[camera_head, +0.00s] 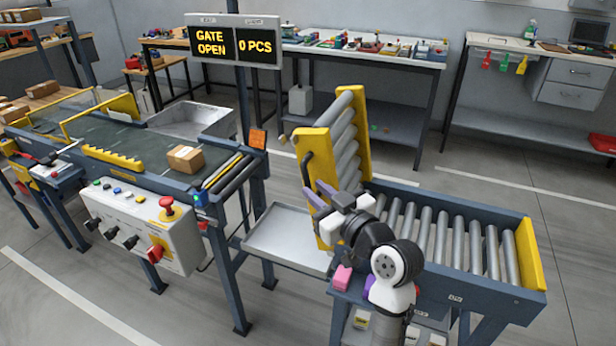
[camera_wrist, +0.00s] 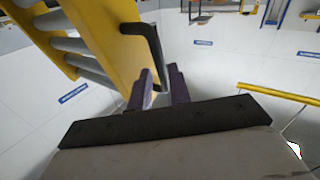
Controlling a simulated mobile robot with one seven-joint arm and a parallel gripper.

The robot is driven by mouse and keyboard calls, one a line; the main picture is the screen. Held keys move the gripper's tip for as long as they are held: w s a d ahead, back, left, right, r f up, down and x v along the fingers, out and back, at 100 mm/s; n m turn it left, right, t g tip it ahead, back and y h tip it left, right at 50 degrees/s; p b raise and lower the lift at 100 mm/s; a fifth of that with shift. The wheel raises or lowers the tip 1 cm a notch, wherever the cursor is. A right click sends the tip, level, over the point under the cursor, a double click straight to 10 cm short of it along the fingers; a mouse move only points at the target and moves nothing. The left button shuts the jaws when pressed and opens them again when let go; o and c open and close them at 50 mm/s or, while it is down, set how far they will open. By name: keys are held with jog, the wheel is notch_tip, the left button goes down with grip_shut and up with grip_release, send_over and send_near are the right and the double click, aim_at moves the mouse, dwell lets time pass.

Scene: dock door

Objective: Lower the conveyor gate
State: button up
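The conveyor gate (camera_head: 348,140), a roller section with yellow side plates, stands raised and steeply tilted in the middle of the head view. Its yellow plate (camera_wrist: 112,40) fills the upper left of the wrist view. A black handle (camera_head: 306,168) is fixed to that plate; it also shows in the wrist view (camera_wrist: 152,40). My gripper (camera_head: 313,198) is beside the handle's lower end, with its purple fingers apart. In the wrist view the handle's lower end appears in line with the gap between the fingers (camera_wrist: 160,80); contact cannot be told.
A hanging display (camera_head: 234,42) reads "GATE OPEN, 0 PCS". A belt conveyor (camera_head: 120,140) with a carton (camera_head: 186,158) is at left, with a control box (camera_head: 140,225) in front. A roller conveyor (camera_head: 460,245) is at right. A metal tray (camera_head: 285,238) lies low in the gap.

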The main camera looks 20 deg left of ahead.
aim_at(310, 186)
jog(key=shift+p+x, duration=0.4)
jog(key=shift+x, duration=1.55)
grip_shut()
